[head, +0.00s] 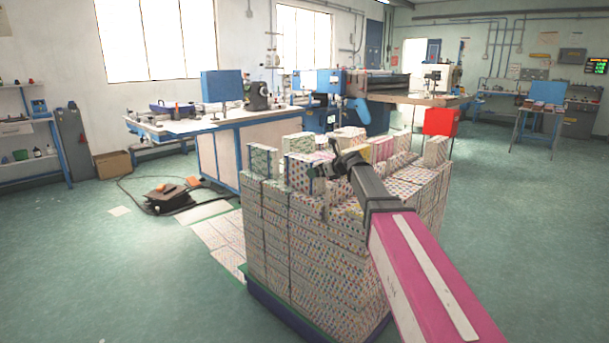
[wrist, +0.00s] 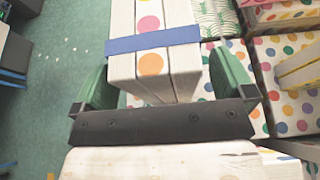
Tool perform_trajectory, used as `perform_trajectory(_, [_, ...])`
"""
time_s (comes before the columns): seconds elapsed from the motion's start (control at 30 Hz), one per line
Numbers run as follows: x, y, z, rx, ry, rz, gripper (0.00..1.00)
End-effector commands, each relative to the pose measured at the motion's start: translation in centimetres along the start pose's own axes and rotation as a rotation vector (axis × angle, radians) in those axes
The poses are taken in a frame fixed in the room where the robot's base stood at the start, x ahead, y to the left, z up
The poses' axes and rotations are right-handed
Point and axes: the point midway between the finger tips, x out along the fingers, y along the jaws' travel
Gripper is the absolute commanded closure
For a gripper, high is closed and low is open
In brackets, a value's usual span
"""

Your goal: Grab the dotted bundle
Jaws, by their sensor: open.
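The dotted bundle (wrist: 151,66) is a white block of booklets with coloured dots and a blue band, seen in the wrist view. My gripper (wrist: 162,76) is open, with one green finger on each side of the bundle. A gap shows at the left finger; the right finger is close to the bundle, and I cannot tell if they touch. In the head view my gripper (head: 334,165) is at the top of a stack, by a bundle that looks like this one (head: 299,173). My arm hides part of the stack there.
The tall stack of dotted blocks (head: 290,235) stands on a dark blue pallet (head: 290,317). Other bundles stand on top, including a green-patterned one (head: 264,160). A workbench (head: 235,130) is behind it. The floor to the left holds a pedal-like device (head: 167,198) and cables.

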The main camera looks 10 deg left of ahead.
Motion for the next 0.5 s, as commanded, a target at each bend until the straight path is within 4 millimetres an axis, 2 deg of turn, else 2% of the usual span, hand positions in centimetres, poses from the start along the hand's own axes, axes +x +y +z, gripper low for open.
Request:
perform_trajectory(0.03, [0.9, -0.14, 0.03, 0.0, 0.001, 0.0, 0.0])
perform_trajectory(0.1, [1.46, -0.11, -0.03, 0.0, 0.001, 0.0, 0.0])
perform_trajectory(0.33, [1.56, -0.01, -0.07, 0.0, 0.001, 0.0, 0.0])
perform_trajectory(0.37, [1.55, 0.0, -0.07, 0.0, 0.001, 0.0, 0.06])
perform_trajectory(0.5, [1.54, 0.0, -0.06, 0.0, 0.0, 0.0, 0.52])
